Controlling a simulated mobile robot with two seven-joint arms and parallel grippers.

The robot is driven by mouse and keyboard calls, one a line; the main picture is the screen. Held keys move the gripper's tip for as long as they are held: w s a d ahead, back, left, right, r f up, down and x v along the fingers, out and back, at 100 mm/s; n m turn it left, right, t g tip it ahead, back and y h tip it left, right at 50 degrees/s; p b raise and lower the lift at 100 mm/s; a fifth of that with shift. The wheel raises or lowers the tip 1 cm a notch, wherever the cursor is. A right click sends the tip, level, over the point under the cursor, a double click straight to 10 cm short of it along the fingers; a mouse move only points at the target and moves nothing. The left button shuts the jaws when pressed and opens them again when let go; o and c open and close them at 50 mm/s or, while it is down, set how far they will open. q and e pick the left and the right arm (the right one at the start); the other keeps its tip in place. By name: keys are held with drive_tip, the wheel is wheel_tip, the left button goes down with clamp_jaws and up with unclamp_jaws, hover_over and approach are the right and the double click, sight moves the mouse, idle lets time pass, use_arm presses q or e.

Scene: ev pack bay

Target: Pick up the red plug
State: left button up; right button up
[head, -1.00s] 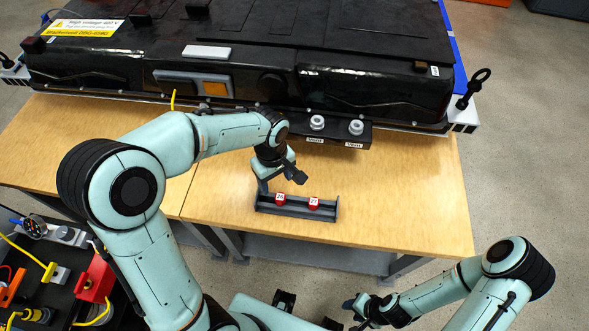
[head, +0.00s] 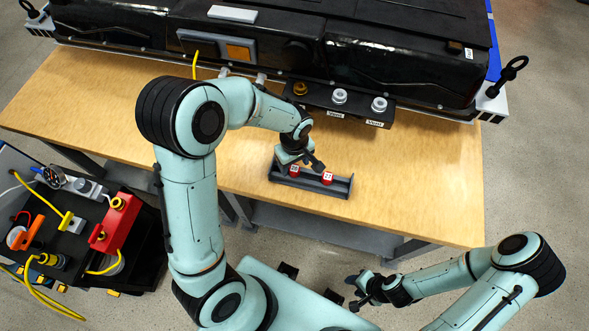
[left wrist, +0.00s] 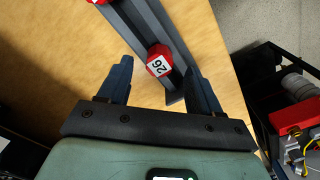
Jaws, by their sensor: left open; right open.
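Two red plugs with white number labels sit in a dark grey rack (head: 346,188) on the wooden table. The left plug (head: 294,170) is marked 26 in the left wrist view (left wrist: 158,60). The right plug (head: 327,178) shows only partly at the top of the left wrist view (left wrist: 101,2). My left gripper (head: 302,161) is open above the rack's left part. In the left wrist view its fingers (left wrist: 160,75) stand apart, with plug 26 appearing between their tips; contact cannot be told. My right gripper (head: 353,291) is open and empty, in front of the table.
A black battery pack (head: 390,68) lies along the table's back, with a connector block (head: 338,104) at its front edge. A black tool box (head: 140,235) with a red device (head: 116,222) and yellow cables stands lower left. The table (head: 430,190) right of the rack is clear.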

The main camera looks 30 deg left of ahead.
sight(295, 168)
use_arm(q)
wheel_tip(295, 168, down, 2)
drive_tip(key=shift+f, duration=0.1)
drive_tip(key=c, duration=1.1)
wheel_tip(295, 168, up, 20)
drive_tip(key=shift+r+p, duration=0.1)
drive_tip(key=shift+p, duration=0.7)
use_arm(e)
drive_tip(key=shift+w+r, duration=0.9)
drive_tip(key=shift+r, duration=0.2)
